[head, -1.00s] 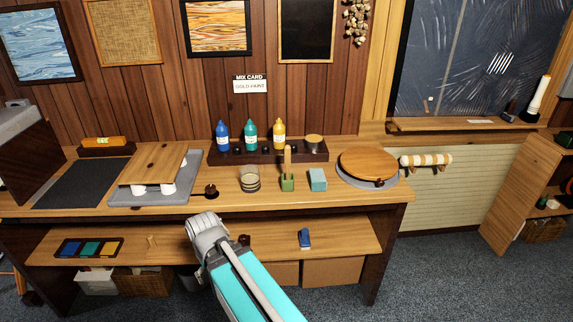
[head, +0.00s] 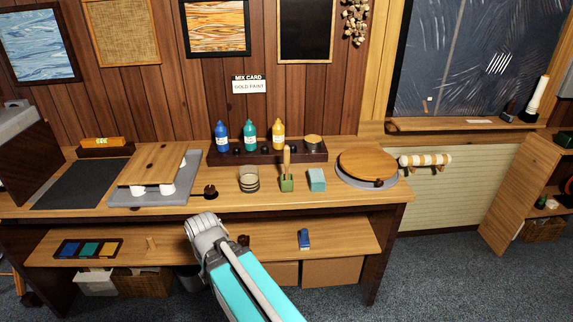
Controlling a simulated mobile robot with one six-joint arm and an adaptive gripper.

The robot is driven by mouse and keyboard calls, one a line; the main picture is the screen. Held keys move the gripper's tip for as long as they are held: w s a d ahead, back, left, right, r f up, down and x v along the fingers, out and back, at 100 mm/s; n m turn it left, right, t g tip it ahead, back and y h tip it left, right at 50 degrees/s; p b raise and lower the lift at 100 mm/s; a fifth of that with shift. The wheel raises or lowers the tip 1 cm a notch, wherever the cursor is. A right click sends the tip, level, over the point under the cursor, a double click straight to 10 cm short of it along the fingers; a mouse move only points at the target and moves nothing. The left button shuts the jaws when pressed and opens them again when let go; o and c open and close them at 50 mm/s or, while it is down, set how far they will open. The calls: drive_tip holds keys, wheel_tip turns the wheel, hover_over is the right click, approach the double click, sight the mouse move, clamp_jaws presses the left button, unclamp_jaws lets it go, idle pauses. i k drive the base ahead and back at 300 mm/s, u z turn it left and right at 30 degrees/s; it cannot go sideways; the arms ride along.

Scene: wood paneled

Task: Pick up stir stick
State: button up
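A pale wooden stick, which looks like the stir stick (head: 287,157), stands upright in a small green holder (head: 287,183) on the workbench, right of centre. Its lower end is hidden in the holder. My turquoise arm link ends in a grey joint in front of the bench's front edge, left of and nearer than the stick. I cannot make out my gripper or its fingers. Nothing touches the stick.
Paint bottles (head: 250,136) stand in a rack behind. A round wooden board (head: 367,163) lies further right. A small dark object (head: 210,191) is on the bench at left.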

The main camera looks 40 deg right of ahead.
sight(286, 149)
drive_tip(key=z, duration=1.35)
drive_tip(key=k, duration=0.85)
drive_tip(key=u, duration=0.35)
drive_tip(key=i, duration=0.7)
drive_tip(key=z, duration=0.05)
